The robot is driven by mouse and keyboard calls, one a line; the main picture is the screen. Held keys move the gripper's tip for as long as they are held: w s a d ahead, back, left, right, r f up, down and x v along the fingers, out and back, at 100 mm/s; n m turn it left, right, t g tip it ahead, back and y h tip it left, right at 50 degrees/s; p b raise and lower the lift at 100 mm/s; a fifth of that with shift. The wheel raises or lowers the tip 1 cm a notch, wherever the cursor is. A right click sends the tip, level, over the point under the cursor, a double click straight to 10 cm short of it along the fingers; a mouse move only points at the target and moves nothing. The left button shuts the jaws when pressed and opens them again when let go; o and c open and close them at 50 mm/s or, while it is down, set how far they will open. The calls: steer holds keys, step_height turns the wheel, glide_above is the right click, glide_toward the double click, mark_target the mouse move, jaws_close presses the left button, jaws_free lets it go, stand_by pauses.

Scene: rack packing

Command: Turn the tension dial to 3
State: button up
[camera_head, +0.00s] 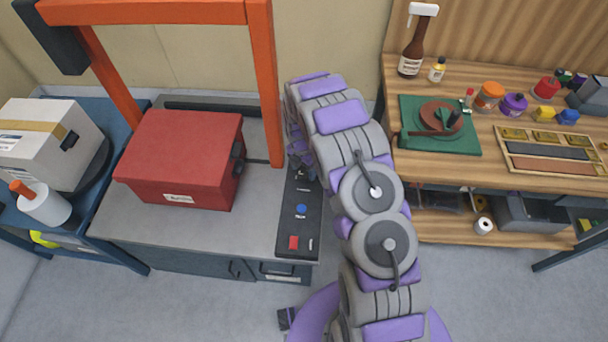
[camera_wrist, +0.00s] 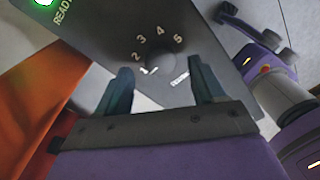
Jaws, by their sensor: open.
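The tension dial (camera_wrist: 161,60) is a small dark knob on the grey control panel, ringed by white numerals 1 to 5 in the wrist view. A light mark shows at its lower left, close to the 1, and seems to be its pointer. My gripper (camera_wrist: 160,67) is open, with one dark finger on each side of the dial's lower part. I cannot tell whether the fingers touch it. In the head view my gripper (camera_head: 301,165) is over the far part of the control panel (camera_head: 288,240), and the dial is hidden there.
The panel has a blue button (camera_head: 301,209), a red switch (camera_head: 294,242) and a lit green READY lamp (camera_wrist: 42,2). A red box (camera_head: 185,160) sits under the orange frame (camera_head: 266,90) to the left. A wooden workbench (camera_head: 435,173) with tools stands at the right.

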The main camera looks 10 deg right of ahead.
mark_target(305, 176)
steer(key=shift+f, duration=1.25)
steer(key=shift+c, duration=0.3)
steer(key=c, duration=1)
